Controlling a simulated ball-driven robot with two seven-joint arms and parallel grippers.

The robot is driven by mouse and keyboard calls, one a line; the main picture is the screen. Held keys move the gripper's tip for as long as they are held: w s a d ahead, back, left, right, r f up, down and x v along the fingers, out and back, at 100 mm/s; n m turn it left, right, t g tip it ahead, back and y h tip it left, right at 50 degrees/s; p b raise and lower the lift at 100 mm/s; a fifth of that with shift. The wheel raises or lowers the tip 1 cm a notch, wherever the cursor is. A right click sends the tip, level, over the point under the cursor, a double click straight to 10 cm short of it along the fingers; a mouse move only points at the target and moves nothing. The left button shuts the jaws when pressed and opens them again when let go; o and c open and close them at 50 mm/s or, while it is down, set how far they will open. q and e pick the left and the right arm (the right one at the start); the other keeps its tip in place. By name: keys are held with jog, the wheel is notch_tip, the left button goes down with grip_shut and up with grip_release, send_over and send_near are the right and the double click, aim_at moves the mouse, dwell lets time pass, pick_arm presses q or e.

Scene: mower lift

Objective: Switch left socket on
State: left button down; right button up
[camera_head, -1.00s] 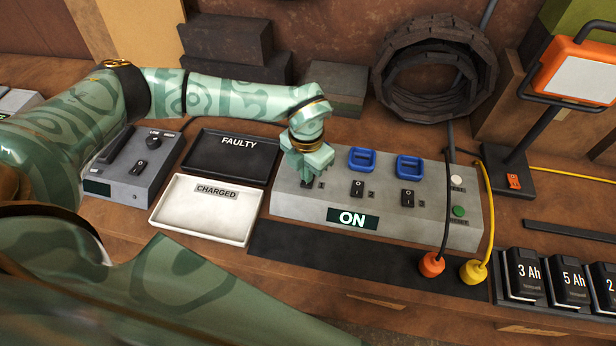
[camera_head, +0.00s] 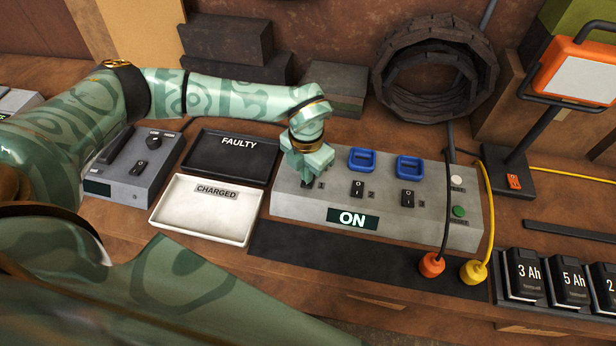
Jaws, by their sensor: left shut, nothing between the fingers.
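A grey socket box (camera_head: 290,207) stands on the bench with a lit display (camera_head: 352,219) reading ON. Blue sockets sit on its top, a middle one (camera_head: 362,161) and a right one (camera_head: 408,167). Black rocker switches marked 2 (camera_head: 357,188) and 3 (camera_head: 407,199) lie in front of them. My left gripper (camera_head: 306,182) is shut and empty, pointing down at the box's left end, over the switch marked 1. It hides most of that switch and the left socket. I cannot tell the switch's position or whether the fingertips touch it. My right gripper is out of view.
A white CHARGED tray (camera_head: 205,232) and a black FAULTY tray (camera_head: 232,170) lie left of the box. A black cable with an orange plug (camera_head: 431,264) and a yellow cable with a yellow plug (camera_head: 473,271) hang over its right end. Batteries (camera_head: 524,275) stand at lower right.

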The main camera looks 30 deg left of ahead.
pick_arm(q)
jog(key=shift+f+b, duration=0.5)
jog(key=shift+f, duration=0.4)
dwell(0.9)
jog(key=shift+r+p, duration=0.65)
notch_tip(320, 180, up, 6)
jog(key=p, duration=0.5)
jog(key=shift+f, duration=0.15)
